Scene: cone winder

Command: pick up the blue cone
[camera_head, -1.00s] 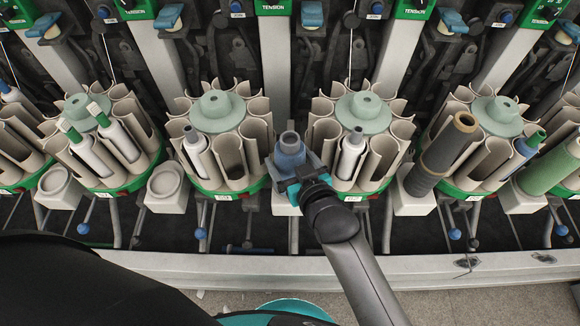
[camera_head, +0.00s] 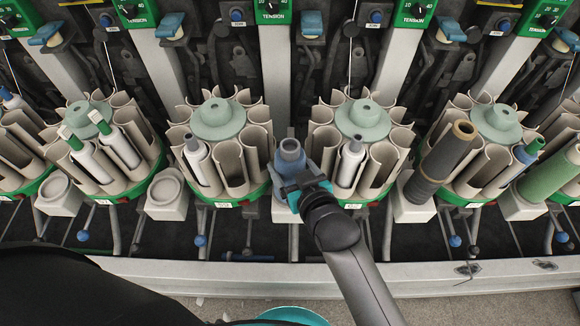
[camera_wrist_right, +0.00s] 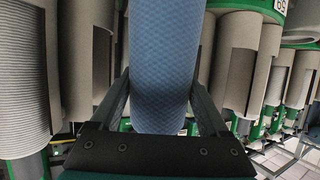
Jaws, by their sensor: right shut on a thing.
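The blue cone (camera_head: 290,158) stands roughly upright between two round magazines in the head view, above a white block (camera_head: 283,208). My right gripper (camera_head: 299,183) is shut on its lower part. In the right wrist view the blue cone (camera_wrist_right: 160,65) fills the middle, with a finger of my right gripper (camera_wrist_right: 160,108) on each side of it. Whether the cone's base still touches the block is hidden by the gripper. My left gripper is not in view.
Magazines of beige pockets stand close on both sides, the left one (camera_head: 219,160) and the right one (camera_head: 362,160). A dark brown cone (camera_head: 440,160) leans further right. A metal rail (camera_head: 200,275) runs along the front.

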